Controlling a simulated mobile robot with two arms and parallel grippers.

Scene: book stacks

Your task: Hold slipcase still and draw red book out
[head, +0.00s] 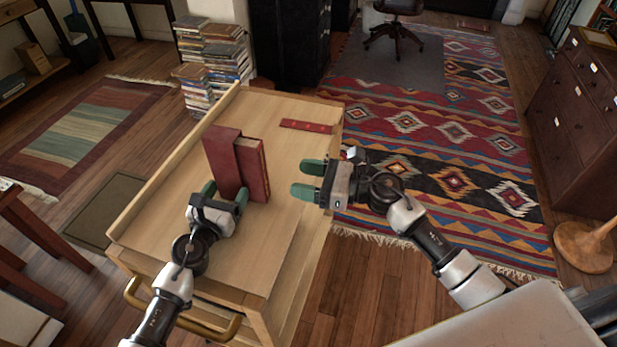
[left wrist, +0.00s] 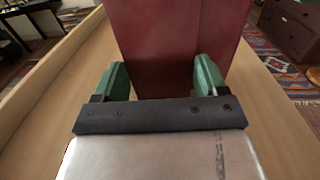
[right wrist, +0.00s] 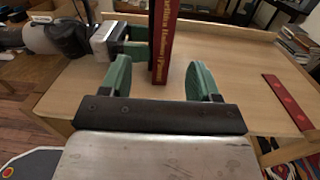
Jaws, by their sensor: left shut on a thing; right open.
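The dark red slipcase (head: 222,158) stands upright on the wooden cart top, with the red book (head: 252,168) upright at its right side, partly sticking out. My left gripper (head: 225,192) is shut on the slipcase from the near side; its red face (left wrist: 175,45) fills the space between the fingers in the left wrist view. My right gripper (head: 303,178) is open and empty, to the right of the book and apart from it. In the right wrist view the book's spine (right wrist: 165,42) with gold lettering shows beyond and between the open fingers (right wrist: 160,78).
A flat red strip (head: 306,126) lies on the cart top (head: 190,215) towards the back right. The cart has a raised rim (head: 165,180) on its left. Stacks of books (head: 210,60) stand on the floor behind. The cart top between book and strip is clear.

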